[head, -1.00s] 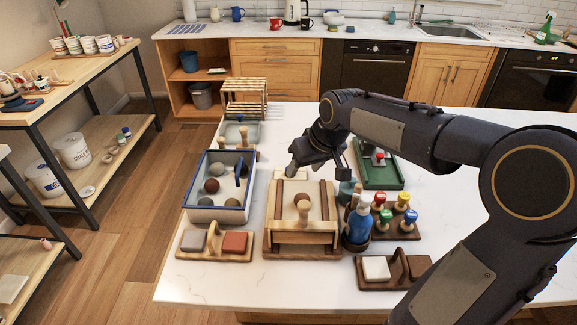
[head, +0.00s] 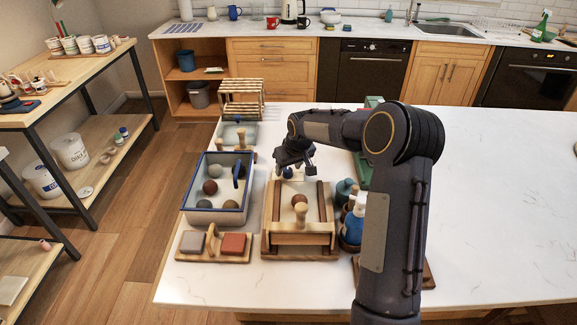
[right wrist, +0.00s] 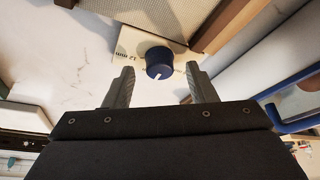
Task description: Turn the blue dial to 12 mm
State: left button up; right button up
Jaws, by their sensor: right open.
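The blue dial (head: 288,173) sits on a pale plate at the far end of a wooden slab roller frame (head: 301,238). In the right wrist view the dial (right wrist: 158,60) is a dark blue knob with a white pointer mark, which points toward the bottom of the picture. Printed text, seemingly ending in "mm", shows upside down beside it. My right gripper (head: 297,166) is over the dial in the head view. In the right wrist view its open fingers (right wrist: 160,72) lie either side of the dial, apart from it. My left gripper is not in view.
A blue-rimmed tray (head: 217,216) with several clay balls stands left of the roller frame. A wooden holder (head: 213,258) with two blocks stands in front of it. Bottles (head: 348,205) stand close on the right. The counter's right side (head: 500,220) is clear.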

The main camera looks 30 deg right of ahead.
jog(key=shift+w+f, duration=0.2)
jog(key=shift+f, duration=0.25)
jog(key=shift+c, duration=0.4)
jog(key=c, duration=0.9)
jog(key=shift+a+f+m+h+b, duration=0.15)
jog(key=shift+m+h+b, duration=0.35)
jog(key=shift+m+b, duration=0.9)
jog(key=m+h+b, duration=0.1)
jog(key=m, duration=0.1)
jog(key=shift+m, duration=0.3)
jog(key=m+g+b, duration=0.1)
jog(key=m, duration=0.1)
jog(key=shift+w+m+h, duration=0.1)
jog(key=shift+m+h, duration=0.2)
jog(key=shift+h, duration=0.1)
jog(key=shift+a+r+m+g+h, duration=0.1)
jog(key=shift+m+g+h, duration=0.2)
jog(key=shift+m, duration=0.7)
jog(key=shift+r+m+g+h, duration=0.1)
jog(key=shift+m+g+h, duration=0.15)
jog(key=shift+m, duration=0.75)
